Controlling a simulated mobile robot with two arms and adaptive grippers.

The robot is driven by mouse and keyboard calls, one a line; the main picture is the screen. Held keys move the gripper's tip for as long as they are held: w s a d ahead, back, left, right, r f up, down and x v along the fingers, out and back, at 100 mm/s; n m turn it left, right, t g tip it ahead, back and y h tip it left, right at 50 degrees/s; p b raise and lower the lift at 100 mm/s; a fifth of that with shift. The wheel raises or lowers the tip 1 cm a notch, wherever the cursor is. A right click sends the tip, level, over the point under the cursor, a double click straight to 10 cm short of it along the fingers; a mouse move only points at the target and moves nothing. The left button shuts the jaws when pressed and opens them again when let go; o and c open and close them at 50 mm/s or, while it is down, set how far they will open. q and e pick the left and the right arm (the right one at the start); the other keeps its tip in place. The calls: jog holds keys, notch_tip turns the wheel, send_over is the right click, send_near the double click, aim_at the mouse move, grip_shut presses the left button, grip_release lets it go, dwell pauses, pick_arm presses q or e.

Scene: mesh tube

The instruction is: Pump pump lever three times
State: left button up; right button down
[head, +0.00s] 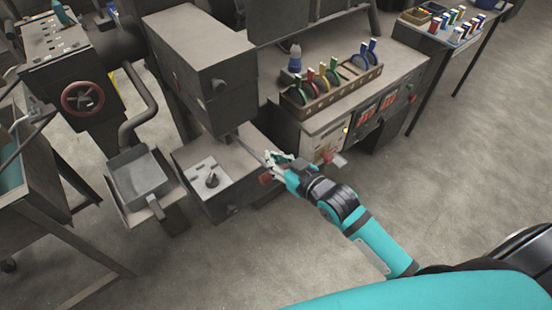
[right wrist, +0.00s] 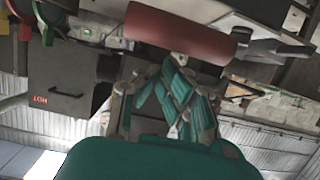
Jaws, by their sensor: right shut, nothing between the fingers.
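The pump lever's rod (head: 250,150) slants down and right from the dark boxy machine toward my right gripper. A red cylindrical grip (right wrist: 185,30) lies across the top of the right wrist view, just beyond my fingertips; it seems to be the lever's handle. In the head view a bit of red (head: 266,179) shows just left of the gripper. My right gripper (head: 278,160) is shut and empty, and it also shows in the right wrist view (right wrist: 178,72). Whether the fingers touch the red grip is unclear. My left gripper is not in view.
The tall dark machine (head: 205,70) stands over a low base (head: 225,165) left of my gripper. A workbench (head: 340,110) with coloured-handled tools in a wooden tray (head: 330,93) stands behind and right. A grey metal bin (head: 143,175) is farther left. The floor (head: 465,170) at right is clear.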

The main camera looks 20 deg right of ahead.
jog(key=shift+s+d+f, duration=0.1)
jog(key=shift+s+f, duration=0.15)
jog(key=shift+f, duration=0.05)
